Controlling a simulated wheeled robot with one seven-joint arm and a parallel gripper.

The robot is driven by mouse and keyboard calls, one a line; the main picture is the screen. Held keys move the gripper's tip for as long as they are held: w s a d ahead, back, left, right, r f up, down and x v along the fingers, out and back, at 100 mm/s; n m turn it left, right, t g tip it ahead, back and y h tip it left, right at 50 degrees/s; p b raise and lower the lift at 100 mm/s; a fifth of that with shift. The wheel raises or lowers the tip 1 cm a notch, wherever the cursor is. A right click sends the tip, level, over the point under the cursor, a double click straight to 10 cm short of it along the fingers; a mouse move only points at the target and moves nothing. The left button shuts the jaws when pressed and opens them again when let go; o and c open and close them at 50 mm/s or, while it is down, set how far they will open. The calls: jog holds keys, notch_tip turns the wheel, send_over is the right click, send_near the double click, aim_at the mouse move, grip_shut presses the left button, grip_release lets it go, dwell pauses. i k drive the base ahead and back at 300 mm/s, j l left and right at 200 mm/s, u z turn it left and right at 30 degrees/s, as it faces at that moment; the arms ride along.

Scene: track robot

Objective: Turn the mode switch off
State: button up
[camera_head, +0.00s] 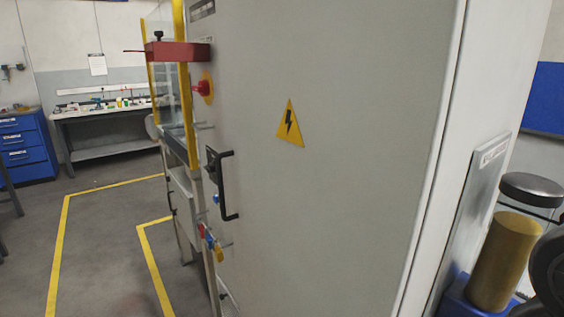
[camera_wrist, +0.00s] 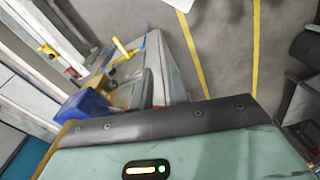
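I cannot pick out the mode switch for sure in either view. In the head view, a red rotary knob (camera_head: 203,88) on a yellow plate sits at the left edge of the large grey cabinet (camera_head: 340,200). Below it are a black bar handle (camera_head: 227,186), a small blue part (camera_head: 216,199) and a small blue, red and yellow fitting (camera_head: 211,240), all seen edge-on.
A yellow warning triangle (camera_head: 290,124) is on the cabinet. A red box (camera_head: 180,55) juts out beside a yellow-framed guard. A workbench (camera_head: 110,110) and blue drawers (camera_head: 26,147) stand behind. Open floor with yellow lines lies left. The wrist view shows a yellow handle (camera_wrist: 125,51) and a blue block (camera_wrist: 86,104).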

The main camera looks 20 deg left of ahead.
aim_at(210, 168)
jog(key=u, duration=1.2)
jog(key=i+j+z, duration=0.2)
jog(key=i+j, duration=0.15)
jog(key=j, duration=0.25)
jog(key=i+j+z, duration=0.15)
jog(key=j, duration=0.2)
jog(key=i+j+z, duration=0.1)
jog(key=j, duration=0.25)
jog(key=i+j+z, duration=0.1)
jog(key=i+j, duration=0.15)
jog(key=i+j+z, duration=0.1)
jog(key=j, duration=0.4)
jog(key=i+j+z, duration=0.1)
jog(key=j, duration=0.25)
jog(key=i+j+z, duration=0.15)
jog(key=j, duration=0.25)
jog(key=i+l+z, duration=0.1)
jog(key=i+l, duration=0.3)
